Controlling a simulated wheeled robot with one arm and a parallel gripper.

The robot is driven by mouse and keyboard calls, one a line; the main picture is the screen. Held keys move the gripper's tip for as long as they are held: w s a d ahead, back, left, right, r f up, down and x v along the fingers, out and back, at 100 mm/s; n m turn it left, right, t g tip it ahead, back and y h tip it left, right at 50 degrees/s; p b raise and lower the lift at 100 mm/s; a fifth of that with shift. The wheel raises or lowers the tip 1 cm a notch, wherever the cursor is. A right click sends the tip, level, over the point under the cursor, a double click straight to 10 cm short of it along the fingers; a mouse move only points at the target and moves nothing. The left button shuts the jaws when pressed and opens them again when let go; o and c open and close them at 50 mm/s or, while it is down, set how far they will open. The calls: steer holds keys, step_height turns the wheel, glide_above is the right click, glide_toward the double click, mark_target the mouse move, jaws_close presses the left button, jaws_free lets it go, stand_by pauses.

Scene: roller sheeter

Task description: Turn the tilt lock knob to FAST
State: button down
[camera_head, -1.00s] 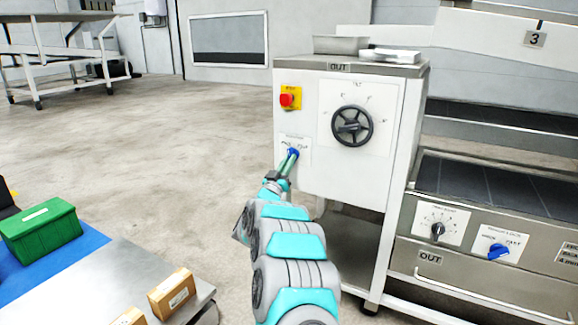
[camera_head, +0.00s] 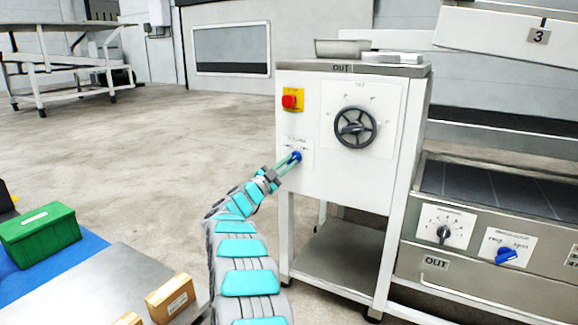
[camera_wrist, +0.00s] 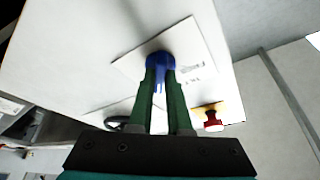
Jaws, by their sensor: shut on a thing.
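The blue tilt lock knob (camera_head: 295,157) sits on a white label plate (camera_head: 303,146) on the front of the white cabinet, below the red button. In the wrist view the knob (camera_wrist: 160,66) is between my two green fingers. My gripper (camera_head: 291,160) is shut on the knob, also seen in the wrist view (camera_wrist: 161,76). My arm reaches it from the lower left. The label's lettering is too small to read, so the knob's setting cannot be told.
A red stop button (camera_head: 290,100) on a yellow plate is just above. A black handwheel (camera_head: 355,127) is to the right. Another blue knob (camera_head: 506,256) is on the lower right panel. A green box (camera_head: 40,235) stands at left. Floor left of the cabinet is clear.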

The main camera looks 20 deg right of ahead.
steer(key=shift+m, duration=0.8)
steer(key=shift+g, duration=0.4)
steer(key=c, duration=0.9)
jaws_free()
steer(key=shift+o, duration=0.2)
steer(key=v, duration=0.8)
steer(key=shift+w, duration=0.1)
